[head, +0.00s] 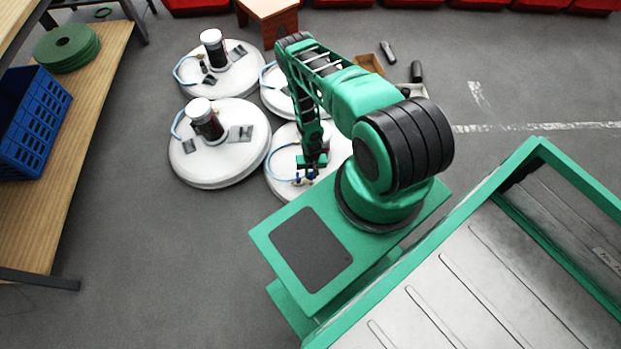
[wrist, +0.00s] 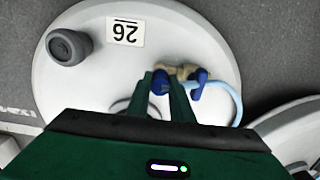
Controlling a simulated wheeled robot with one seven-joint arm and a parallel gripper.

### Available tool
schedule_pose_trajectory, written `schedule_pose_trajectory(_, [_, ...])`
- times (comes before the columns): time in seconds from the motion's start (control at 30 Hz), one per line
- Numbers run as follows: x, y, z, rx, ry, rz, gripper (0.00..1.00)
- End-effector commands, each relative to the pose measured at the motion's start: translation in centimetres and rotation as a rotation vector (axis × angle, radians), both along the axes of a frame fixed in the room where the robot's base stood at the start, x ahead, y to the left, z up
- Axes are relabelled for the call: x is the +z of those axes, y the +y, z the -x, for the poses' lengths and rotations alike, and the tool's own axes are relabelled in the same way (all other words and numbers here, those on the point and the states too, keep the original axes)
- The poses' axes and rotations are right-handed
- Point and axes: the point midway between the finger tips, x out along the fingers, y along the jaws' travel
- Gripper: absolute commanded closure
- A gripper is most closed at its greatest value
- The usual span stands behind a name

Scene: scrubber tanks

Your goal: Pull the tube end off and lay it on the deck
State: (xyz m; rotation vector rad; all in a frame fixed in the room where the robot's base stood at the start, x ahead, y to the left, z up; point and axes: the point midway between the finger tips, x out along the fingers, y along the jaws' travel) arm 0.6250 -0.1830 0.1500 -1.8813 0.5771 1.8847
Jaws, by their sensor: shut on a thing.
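My gripper (wrist: 162,80) is shut on a blue piece (wrist: 161,86) at one end of a brass fitting (wrist: 184,71), low over the near white round tank lid (wrist: 95,92). A second blue part (wrist: 199,80), lever-like, sits at the fitting's other side. The pale blue tube (wrist: 232,95) runs from near that part and curves toward the lid's edge. I cannot tell whether the held blue piece is the tube's end. In the head view my gripper (head: 308,172) is over the lid's front part, and the tube (head: 272,160) loops at its left. My fingers hide part of the fitting.
The lid has a number label (wrist: 125,31) and a grey knob (wrist: 69,46). Other lidded tanks (head: 218,150) stand close by. My arm hides part of the group. A wooden bench (head: 85,110) with a blue crate (head: 32,115) is at left; open floor lies in front.

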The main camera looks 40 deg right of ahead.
Motion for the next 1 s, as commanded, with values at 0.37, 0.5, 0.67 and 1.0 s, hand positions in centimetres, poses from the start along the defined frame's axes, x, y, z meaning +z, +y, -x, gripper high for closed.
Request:
schedule_pose_trajectory(0.37, [1.3, 0.0, -0.1, 0.000, -0.001, 0.000, 1.00])
schedule_pose_trajectory(0.5, [1.8, 0.0, 0.0, 0.000, -0.001, 0.001, 1.00])
schedule_pose_trajectory(0.67, [2.4, 0.0, -0.1, 0.000, -0.002, 0.000, 1.00])
schedule_pose_trajectory(1.0, [3.5, 0.0, 0.0, 0.000, -0.001, 0.001, 1.00])
